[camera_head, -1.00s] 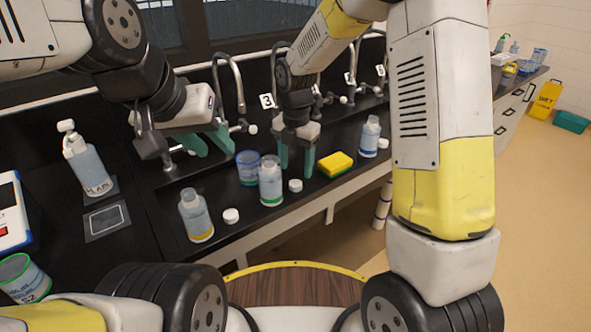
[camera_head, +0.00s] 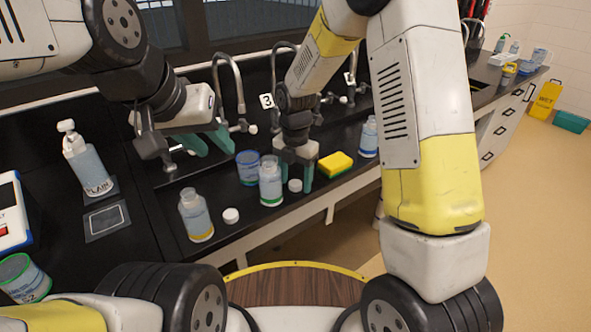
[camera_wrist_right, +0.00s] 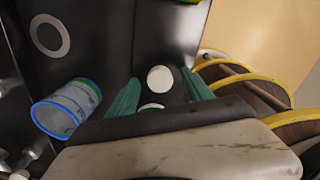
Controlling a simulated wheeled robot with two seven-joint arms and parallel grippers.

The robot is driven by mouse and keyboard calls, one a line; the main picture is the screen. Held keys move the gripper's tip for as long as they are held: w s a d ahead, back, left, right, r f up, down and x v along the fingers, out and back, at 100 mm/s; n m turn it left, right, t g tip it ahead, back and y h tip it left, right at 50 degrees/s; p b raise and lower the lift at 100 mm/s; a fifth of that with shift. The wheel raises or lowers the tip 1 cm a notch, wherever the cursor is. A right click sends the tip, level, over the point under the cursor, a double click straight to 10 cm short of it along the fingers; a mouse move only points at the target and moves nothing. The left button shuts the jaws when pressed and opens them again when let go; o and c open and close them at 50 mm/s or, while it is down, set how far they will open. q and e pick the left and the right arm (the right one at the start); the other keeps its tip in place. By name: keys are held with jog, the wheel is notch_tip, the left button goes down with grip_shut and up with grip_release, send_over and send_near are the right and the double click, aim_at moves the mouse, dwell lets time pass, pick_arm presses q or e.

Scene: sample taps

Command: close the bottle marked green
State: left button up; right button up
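The bottle with the green band (camera_head: 270,184) stands upright and uncapped on the black counter. A white cap (camera_head: 295,185) lies on the counter just right of it. My right gripper (camera_head: 295,174) points down over this cap, its left finger partly hidden behind the bottle. In the right wrist view the cap (camera_wrist_right: 160,79) shows in the gap between the parted fingers of the right gripper (camera_wrist_right: 161,90). Whether they touch it I cannot tell. My left gripper (camera_head: 207,146) is open and empty above the sink area, left of the bottle.
A yellow-banded open bottle (camera_head: 196,215) and another white cap (camera_head: 231,215) stand to the left. A blue-rimmed beaker (camera_head: 248,168) is close behind the green-marked bottle. A yellow-green sponge (camera_head: 335,164) and a blue-labelled bottle (camera_head: 369,137) are to the right.

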aim_at(295, 183)
grip_shut()
notch_tip(295, 183, up, 10)
dwell(0.6)
